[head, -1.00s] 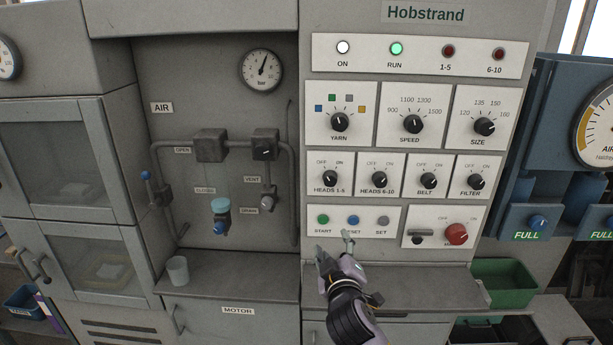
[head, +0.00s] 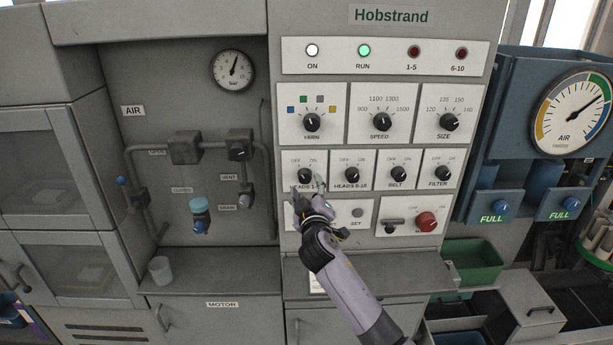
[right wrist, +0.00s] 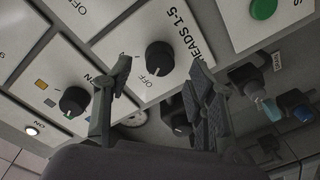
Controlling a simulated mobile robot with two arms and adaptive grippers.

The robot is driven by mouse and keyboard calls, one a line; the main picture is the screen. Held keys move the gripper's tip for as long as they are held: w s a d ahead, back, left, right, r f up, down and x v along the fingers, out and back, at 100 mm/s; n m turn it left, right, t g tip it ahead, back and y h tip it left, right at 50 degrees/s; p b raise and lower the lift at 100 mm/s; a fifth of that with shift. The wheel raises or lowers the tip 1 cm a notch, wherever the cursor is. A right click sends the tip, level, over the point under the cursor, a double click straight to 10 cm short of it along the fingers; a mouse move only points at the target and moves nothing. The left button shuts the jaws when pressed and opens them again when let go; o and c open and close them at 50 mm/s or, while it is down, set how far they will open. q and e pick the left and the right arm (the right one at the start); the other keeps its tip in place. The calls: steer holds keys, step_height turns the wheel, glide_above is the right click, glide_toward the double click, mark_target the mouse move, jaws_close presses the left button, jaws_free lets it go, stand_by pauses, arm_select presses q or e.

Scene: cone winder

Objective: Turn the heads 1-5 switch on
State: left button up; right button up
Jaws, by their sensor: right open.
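The heads 1-5 switch is a black rotary knob (head: 305,176) on a white plate marked OFF and ON, leftmost in the lower row of knobs. In the right wrist view the knob (right wrist: 160,57) shows between and beyond the fingertips, its pale mark appearing to face the OFF lettering. My right gripper (head: 307,188) is open just in front of and slightly below the knob; it also shows in the wrist view (right wrist: 160,75), its fingers apart and empty. It covers part of the plate's lettering. I cannot tell if it touches. My left gripper is out of view.
The heads 6-10 knob (head: 351,174) is close on the right and the yarn knob (head: 312,122) is above. The RUN lamp (head: 364,50) glows green; the 1-5 lamp (head: 414,52) is dark red. A ledge (head: 400,268) juts out below the panel.

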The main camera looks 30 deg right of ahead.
mark_target(306, 181)
steer(key=shift+p+x, duration=0.45)
steer(key=shift+x, duration=1.75)
steer(key=shift+c, duration=0.2)
steer(key=c, duration=1.1)
steer(key=shift+f, duration=0.1)
steer(key=shift+c, duration=0.2)
